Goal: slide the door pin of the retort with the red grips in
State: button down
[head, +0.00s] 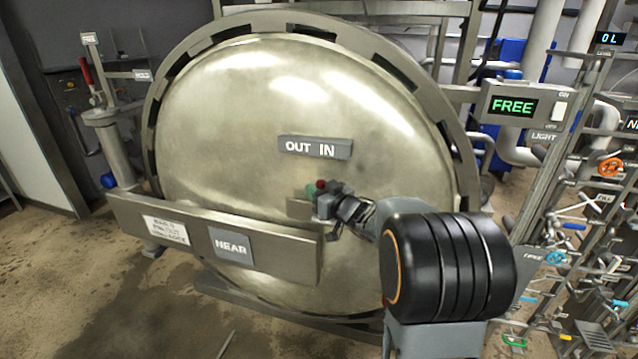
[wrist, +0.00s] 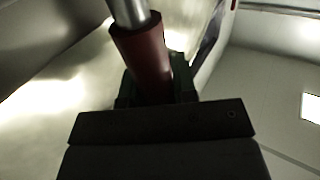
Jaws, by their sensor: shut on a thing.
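The retort door (head: 250,110) is a large round metal dome, facing me and closed against its ring. A small plate (head: 315,148) on it reads OUT on the left and IN on the right. Below the plate, my gripper (head: 322,194) is shut on the red grip (head: 321,184) of the door pin. In the wrist view the red grip (wrist: 143,62) is a dark red sleeve on a bare metal rod (wrist: 129,12), between my jaws. A green part shows beside the grip. My gripper hides much of the pin, so how far it is in cannot be told.
A grey beam (head: 285,254) marked NEAR crosses the lower door, close below my gripper. A red-handled lever (head: 86,72) stands left between FREE and HOLD signs. A box (head: 520,104) at right shows FREE in green. Pipes and valves crowd the right side.

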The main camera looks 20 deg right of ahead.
jog(key=shift+d, duration=0.1)
jog(key=c, duration=1.1)
grip_release()
jog(key=shift+s+d, duration=0.1)
jog(key=shift+d, duration=0.05)
jog(key=shift+o, duration=1)
jog(key=b+v, duration=0.1)
jog(key=v, duration=1.2)
jog(key=shift+s, duration=0.3)
jog(key=shift+w, duration=0.1)
